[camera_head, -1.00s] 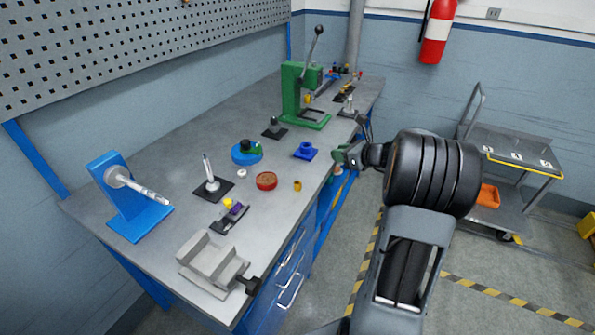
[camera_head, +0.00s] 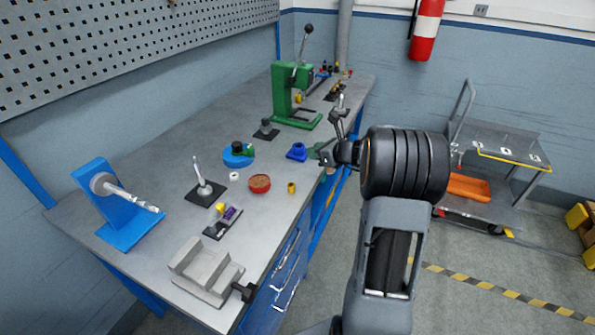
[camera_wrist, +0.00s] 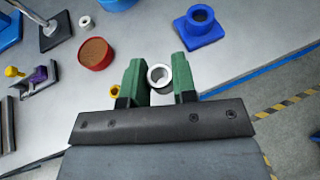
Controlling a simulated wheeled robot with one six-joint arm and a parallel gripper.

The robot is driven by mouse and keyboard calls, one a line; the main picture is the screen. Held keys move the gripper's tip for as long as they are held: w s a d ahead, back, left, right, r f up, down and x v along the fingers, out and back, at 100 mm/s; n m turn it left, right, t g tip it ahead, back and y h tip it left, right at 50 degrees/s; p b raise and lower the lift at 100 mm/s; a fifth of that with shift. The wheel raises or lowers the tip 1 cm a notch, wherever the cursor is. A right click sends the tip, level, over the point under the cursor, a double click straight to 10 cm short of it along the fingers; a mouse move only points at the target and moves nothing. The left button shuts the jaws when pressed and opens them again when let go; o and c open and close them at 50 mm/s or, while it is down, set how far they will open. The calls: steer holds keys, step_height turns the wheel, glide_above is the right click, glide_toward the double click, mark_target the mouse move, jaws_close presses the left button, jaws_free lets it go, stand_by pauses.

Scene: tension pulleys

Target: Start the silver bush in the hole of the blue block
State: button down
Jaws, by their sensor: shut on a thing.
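The silver bush (camera_wrist: 159,77) is a short ring with an open bore, held between the green fingers of my gripper (camera_wrist: 160,75) in the wrist view. The blue block (camera_wrist: 204,27) has a raised round collar with a dark hole facing up. It lies ahead and a little right of the bush in the wrist view, apart from it. In the head view the blue block (camera_head: 297,152) sits near the bench's right edge, with my gripper (camera_head: 320,153) just right of it. The bush cannot be made out in the head view.
A red round tin (camera_head: 259,184), a small brass bush (camera_head: 291,188) and a white ring (camera_head: 234,177) stand nearby on the bench. A green press (camera_head: 290,95) stands behind the block. A grey vise (camera_head: 205,270) is at the front. Bench is clear around the block.

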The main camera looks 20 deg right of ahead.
glide_above(298, 177)
step_height(298, 177, down, 6)
steer(key=shift+s+d, duration=0.1)
steer(key=shift+d, duration=0.05)
steer(key=shift+a+f, duration=0.15)
steer(key=shift+f, duration=0.35)
steer(key=shift+a+f, duration=0.15)
steer(key=shift+f, duration=0.95)
steer(key=shift+d, duration=0.1)
steer(key=shift+f, duration=0.2)
steer(key=c, duration=0.9)
jaws_free()
steer(key=shift+r, duration=0.15)
